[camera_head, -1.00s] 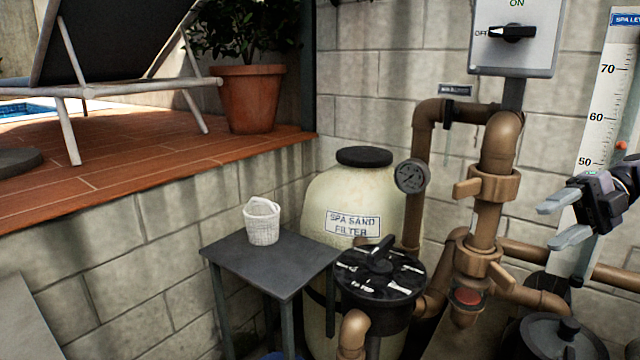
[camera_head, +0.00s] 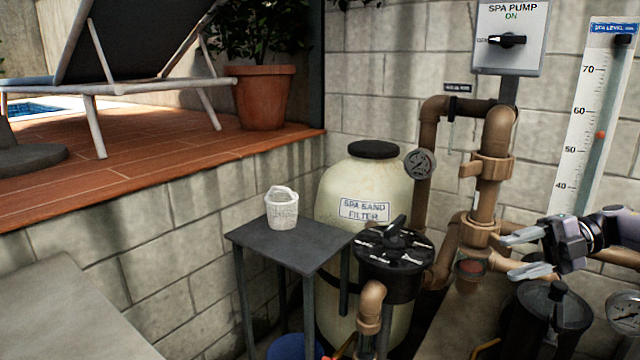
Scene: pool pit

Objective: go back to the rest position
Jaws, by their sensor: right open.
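My right gripper (camera_head: 526,253) comes in from the right edge in the head view. Its two pale fingers are spread apart with nothing between them. It hangs in front of the brown pipes, above the dark lidded pump pot (camera_head: 545,318). The fingertips appear close to the brown valve (camera_head: 481,232) in the picture, but I cannot tell the gap in depth. My left gripper is out of view.
A small dark table (camera_head: 318,249) bears a white basket (camera_head: 282,209). A switch box (camera_head: 510,58) and level gauge (camera_head: 577,130) are on the wall. A ledge (camera_head: 70,300) lies at lower left.

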